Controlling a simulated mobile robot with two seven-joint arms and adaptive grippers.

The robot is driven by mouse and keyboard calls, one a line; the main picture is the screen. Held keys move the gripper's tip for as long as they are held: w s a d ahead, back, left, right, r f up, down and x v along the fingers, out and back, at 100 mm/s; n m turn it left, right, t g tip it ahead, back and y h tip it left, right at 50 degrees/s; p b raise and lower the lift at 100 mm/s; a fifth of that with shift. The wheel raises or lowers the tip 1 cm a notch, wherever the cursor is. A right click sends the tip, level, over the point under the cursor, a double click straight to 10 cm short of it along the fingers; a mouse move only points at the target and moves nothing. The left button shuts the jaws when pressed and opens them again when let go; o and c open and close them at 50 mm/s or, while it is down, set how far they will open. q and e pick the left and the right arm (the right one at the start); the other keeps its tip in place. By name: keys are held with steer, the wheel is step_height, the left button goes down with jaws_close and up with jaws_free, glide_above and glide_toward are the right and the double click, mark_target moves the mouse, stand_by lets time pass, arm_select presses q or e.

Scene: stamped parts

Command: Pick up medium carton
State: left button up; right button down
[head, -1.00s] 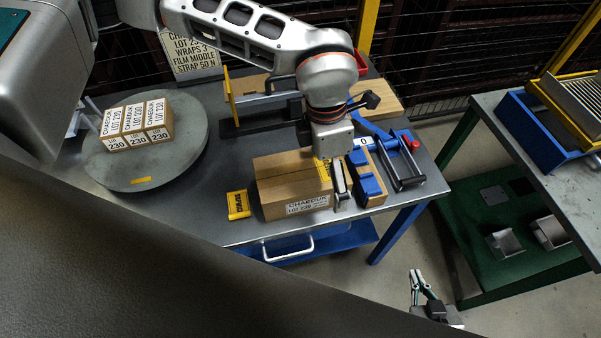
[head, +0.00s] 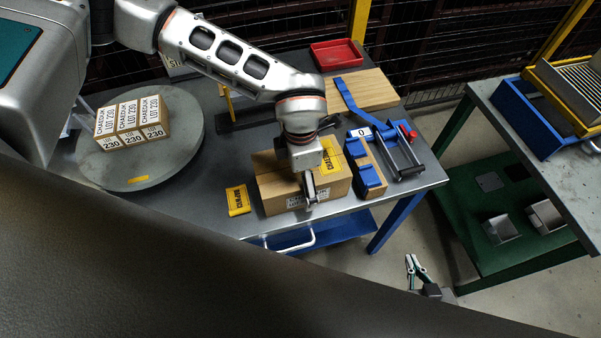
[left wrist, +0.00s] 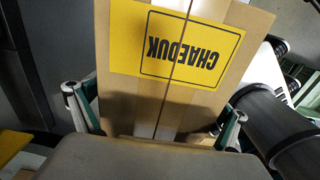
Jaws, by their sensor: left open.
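The medium carton (head: 275,190), brown with a yellow label on top and a white label on its front, lies on the grey table. My left gripper (head: 309,190) is above it, hiding part of its top and front. In the left wrist view the carton (left wrist: 190,95) shows its yellow CHAEDUK label upside down. The open fingers of my left gripper (left wrist: 155,118) stand on either side of the carton; contact cannot be told. My right gripper (head: 414,268) is low at the bottom, away from the table, with nothing seen in it; its opening is unclear.
A grey round turntable (head: 185,160) at left carries small cartons (head: 132,125) labelled LOT 230. A yellow pack (head: 237,200) lies left of the carton. A red tray (head: 336,54) is behind.

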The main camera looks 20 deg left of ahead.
arm_select(q)
steer(key=shift+f, duration=0.15)
steer(key=c, duration=2)
steer(key=shift+w, duration=0.1)
